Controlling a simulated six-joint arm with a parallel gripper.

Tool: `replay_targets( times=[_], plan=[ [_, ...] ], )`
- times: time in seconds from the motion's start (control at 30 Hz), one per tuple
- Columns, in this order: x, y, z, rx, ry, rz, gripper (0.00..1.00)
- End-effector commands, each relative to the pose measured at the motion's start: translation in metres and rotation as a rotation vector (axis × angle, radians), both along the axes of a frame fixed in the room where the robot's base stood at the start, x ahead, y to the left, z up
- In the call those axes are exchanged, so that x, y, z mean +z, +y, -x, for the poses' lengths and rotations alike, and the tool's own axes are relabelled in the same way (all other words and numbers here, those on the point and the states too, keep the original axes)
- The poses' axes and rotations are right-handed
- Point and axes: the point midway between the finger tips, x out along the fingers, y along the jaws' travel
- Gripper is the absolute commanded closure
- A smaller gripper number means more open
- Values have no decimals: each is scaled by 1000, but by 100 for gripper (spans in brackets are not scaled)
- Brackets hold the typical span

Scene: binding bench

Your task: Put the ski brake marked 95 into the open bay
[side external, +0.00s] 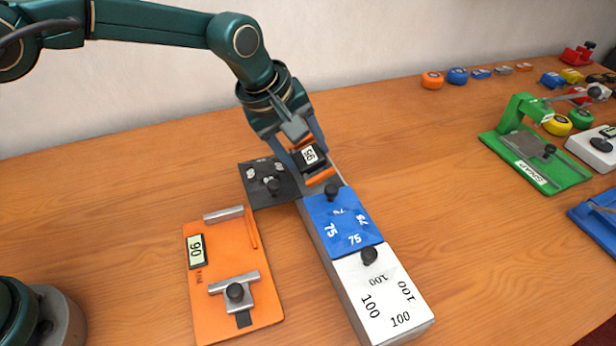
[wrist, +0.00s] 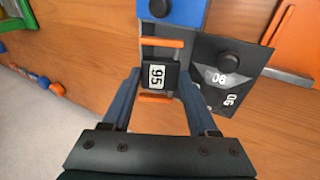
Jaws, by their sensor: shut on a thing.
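The ski brake marked 95 (side external: 309,156) is a black block with a white label and orange bars at both ends. It also shows in the wrist view (wrist: 157,76). My gripper (wrist: 158,80) is shut on it, one blue finger on each side; my gripper is at the box's far end in the side view (side external: 305,150). The open bay (wrist: 161,29) is grey, at that end of the long grey box, beyond the blue lid. The brake is over or partly in this bay; its depth is unclear, and fingers and brake hide most of the bay.
The blue lid marked 75 (side external: 342,216) and white lid marked 100 (side external: 383,292) cover the other bays. A dark lid marked 90 (wrist: 224,75) is swung out beside the open bay. An orange plate (side external: 235,290) lies left of the box. A green fixture (side external: 535,160) stands right.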

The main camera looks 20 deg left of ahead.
Motion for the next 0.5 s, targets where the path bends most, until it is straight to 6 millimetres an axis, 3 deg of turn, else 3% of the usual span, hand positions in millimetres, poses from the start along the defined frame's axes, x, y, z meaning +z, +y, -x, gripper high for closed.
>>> replay_targets(
  times=[0.4, 0.43, 0.5],
  plan=[
    [-4, 0, 0, 0, -1, 0, 85],
    [-4, 0, 0, 0, -1, 0, 33],
    [-4, 0, 0, 0, -1, 0, 6]
  ],
)
